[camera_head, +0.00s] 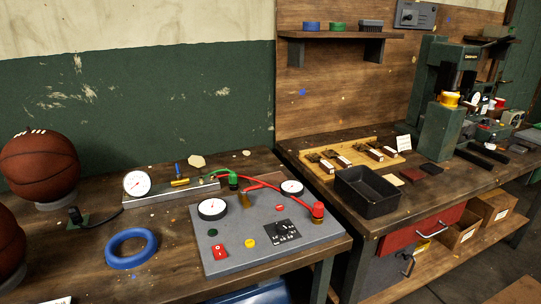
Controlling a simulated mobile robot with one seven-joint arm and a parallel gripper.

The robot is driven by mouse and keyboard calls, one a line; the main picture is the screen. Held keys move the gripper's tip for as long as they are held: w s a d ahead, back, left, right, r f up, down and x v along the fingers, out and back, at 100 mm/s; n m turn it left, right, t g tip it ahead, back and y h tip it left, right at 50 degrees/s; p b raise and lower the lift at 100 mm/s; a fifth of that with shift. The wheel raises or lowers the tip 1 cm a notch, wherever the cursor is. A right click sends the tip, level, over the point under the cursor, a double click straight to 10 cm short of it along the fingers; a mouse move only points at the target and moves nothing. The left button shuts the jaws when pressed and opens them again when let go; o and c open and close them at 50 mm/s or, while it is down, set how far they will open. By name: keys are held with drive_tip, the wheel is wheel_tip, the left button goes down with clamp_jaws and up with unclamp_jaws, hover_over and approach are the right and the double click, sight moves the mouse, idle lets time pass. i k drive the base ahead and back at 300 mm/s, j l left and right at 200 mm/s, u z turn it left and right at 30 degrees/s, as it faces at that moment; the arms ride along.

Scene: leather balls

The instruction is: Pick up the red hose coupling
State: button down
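A red hose coupling (318,210) stands at the right edge of a grey panel (215,258) on the left workbench, above a brass-coloured fitting. A red hose (275,187) runs from it up and left across the panel. A green coupling (233,181) with a short green hose stands at the panel's back edge, close to a metal bar. My gripper is not in view.
Two gauges (212,208) and (291,187), a red switch (220,251) and a yellow button (250,243) are on the panel. A blue ring (131,248) and a basketball (40,165) are to the left. A black bin (366,191) stands on the right bench, beyond a gap.

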sight(319, 207)
drive_tip(key=i+l, duration=0.15)
drive_tip(key=l, duration=0.15)
drive_tip(key=i+l, duration=0.2)
drive_tip(key=l, duration=0.15)
drive_tip(key=i+l+u, duration=0.1)
drive_tip(key=l, duration=0.2)
drive_tip(key=k+l, duration=0.15)
drive_tip(key=l, duration=0.2)
drive_tip(key=k+l, duration=0.1)
drive_tip(key=l, duration=0.25)
drive_tip(key=k+l, duration=0.15)
drive_tip(key=l, duration=0.2)
drive_tip(key=i, duration=0.55)
